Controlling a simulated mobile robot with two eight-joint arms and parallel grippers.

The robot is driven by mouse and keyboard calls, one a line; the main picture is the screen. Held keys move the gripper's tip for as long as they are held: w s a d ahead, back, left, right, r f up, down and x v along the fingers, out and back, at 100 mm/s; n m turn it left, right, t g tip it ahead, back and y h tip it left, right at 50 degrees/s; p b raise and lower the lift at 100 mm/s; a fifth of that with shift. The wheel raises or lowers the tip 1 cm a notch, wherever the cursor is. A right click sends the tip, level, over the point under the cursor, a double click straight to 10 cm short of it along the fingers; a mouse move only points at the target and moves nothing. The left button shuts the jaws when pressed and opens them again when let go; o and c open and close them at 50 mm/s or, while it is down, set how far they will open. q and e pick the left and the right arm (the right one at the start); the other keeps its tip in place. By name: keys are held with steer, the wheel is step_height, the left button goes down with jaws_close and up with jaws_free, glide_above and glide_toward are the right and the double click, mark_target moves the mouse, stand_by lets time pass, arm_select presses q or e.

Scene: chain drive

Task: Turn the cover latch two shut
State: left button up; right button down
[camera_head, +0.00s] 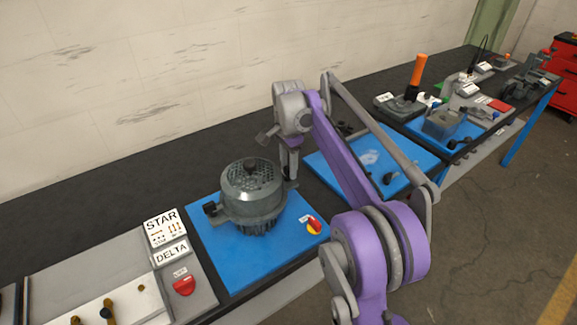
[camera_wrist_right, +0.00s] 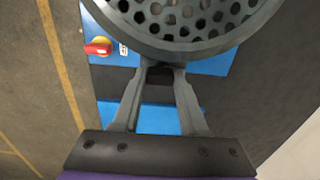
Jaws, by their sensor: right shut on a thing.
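The round grey drum with a perforated cover (camera_head: 252,182) stands upright on a blue plate (camera_head: 225,258). A dark latch (camera_head: 210,209) sticks out at its left side. My right gripper (camera_head: 289,176) reaches down at the drum's right side. In the right wrist view, the fingers of my right gripper (camera_wrist_right: 163,68) come together at the cover's rim (camera_wrist_right: 185,45). They are shut on a small part there, which looks like cover latch two; the rim and fingertips mostly hide it. My left gripper is not in view.
A red and yellow switch (camera_head: 314,225) sits on the plate's right corner. A STAR/DELTA panel (camera_head: 205,290) stands to the left. Another blue plate (camera_head: 370,160) with small parts lies to the right, partly behind my right arm. The dark table behind is clear.

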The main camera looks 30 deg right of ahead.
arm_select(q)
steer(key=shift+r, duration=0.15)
arm_select(e)
steer(key=shift+n, duration=0.4)
steer(key=n+p, duration=0.1)
steer(key=n, duration=0.2)
steer(key=shift+d+n, duration=0.1)
steer(key=shift+n, duration=0.3)
steer(key=n, duration=0.4)
steer(key=shift+w+d+n+p, duration=0.1)
steer(key=shift+n+p, duration=0.2)
steer(key=shift+p, duration=0.05)
steer(key=n, duration=0.4)
arm_select(q)
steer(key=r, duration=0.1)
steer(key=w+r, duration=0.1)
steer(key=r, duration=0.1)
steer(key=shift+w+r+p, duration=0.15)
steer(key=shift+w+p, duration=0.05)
steer(key=shift+p, duration=0.15)
arm_select(e)
steer(key=n, duration=0.4)
steer(key=shift+w, duration=0.15)
steer(key=shift+n, duration=0.4)
